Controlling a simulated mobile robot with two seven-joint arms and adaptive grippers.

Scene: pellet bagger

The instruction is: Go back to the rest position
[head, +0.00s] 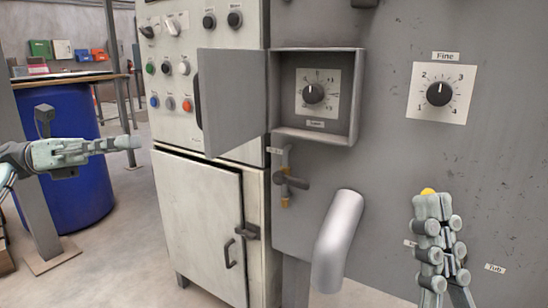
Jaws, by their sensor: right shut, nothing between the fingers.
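My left gripper (125,143) reaches in from the left, level and pointing right, in front of the blue drum. It is seen side-on, so its finger gap does not show. My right gripper (433,200) points up at the lower right, below the Fine dial (439,94). Its fingers are shut with nothing between them. A small yellow part (428,191) shows just behind its tips; the rest of that part is hidden by the gripper.
A small box (359,100) with its door (235,103) swung open to the left holds another dial (313,93). A lever valve (291,180) and a metal spout (337,240) stick out below. A button cabinet (202,210) and blue drum (68,130) stand left.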

